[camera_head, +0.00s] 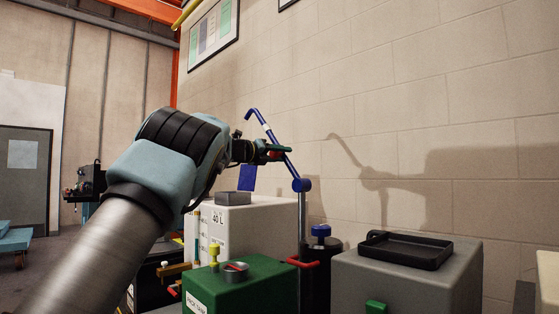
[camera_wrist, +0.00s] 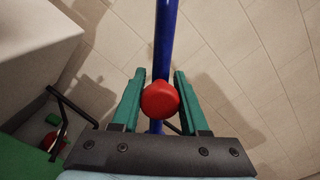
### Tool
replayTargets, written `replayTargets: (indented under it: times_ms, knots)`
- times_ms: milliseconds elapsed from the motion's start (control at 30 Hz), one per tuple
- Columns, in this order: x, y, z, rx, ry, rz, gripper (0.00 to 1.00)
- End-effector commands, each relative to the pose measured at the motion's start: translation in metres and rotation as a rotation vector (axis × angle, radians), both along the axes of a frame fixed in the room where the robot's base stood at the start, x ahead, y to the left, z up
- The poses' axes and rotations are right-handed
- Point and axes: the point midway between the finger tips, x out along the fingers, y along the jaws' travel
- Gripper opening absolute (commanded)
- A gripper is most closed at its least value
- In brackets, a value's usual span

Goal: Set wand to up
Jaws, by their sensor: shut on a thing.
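The wand is a blue tube (camera_head: 258,119) with a hooked top end and a pale band. It leans up and to the left from a blue pivot (camera_head: 302,185) on a grey upright post. A red knob (camera_wrist: 160,100) sits on the wand, and the blue tube (camera_wrist: 165,40) runs behind it in the wrist view. My gripper (camera_head: 278,152) reaches the wand partway along its length from the left. In the wrist view its green fingers (camera_wrist: 157,92) stand on both sides of the red knob and are shut on it. The knob hides part of the tube.
A black container with a blue cap (camera_head: 320,231) stands below the pivot. A grey box with a black tray (camera_head: 405,250) is at the right. A green box (camera_head: 240,286) and a white tank (camera_head: 265,217) stand below my arm. A block wall (camera_head: 440,110) is close behind.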

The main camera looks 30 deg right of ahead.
Motion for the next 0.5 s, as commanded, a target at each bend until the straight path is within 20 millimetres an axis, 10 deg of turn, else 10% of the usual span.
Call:
replayTargets:
  times_ms: [333,367,500]
  knots:
    - [-0.0034,-0.0014,0.0043,-0.004,-0.008,-0.006,0.00]
    - [-0.0033,-0.0015,0.0043,-0.004,-0.008,-0.006,0.47]
    - [-0.0029,-0.0013,0.0035,-0.003,-0.007,-0.005,0.63]
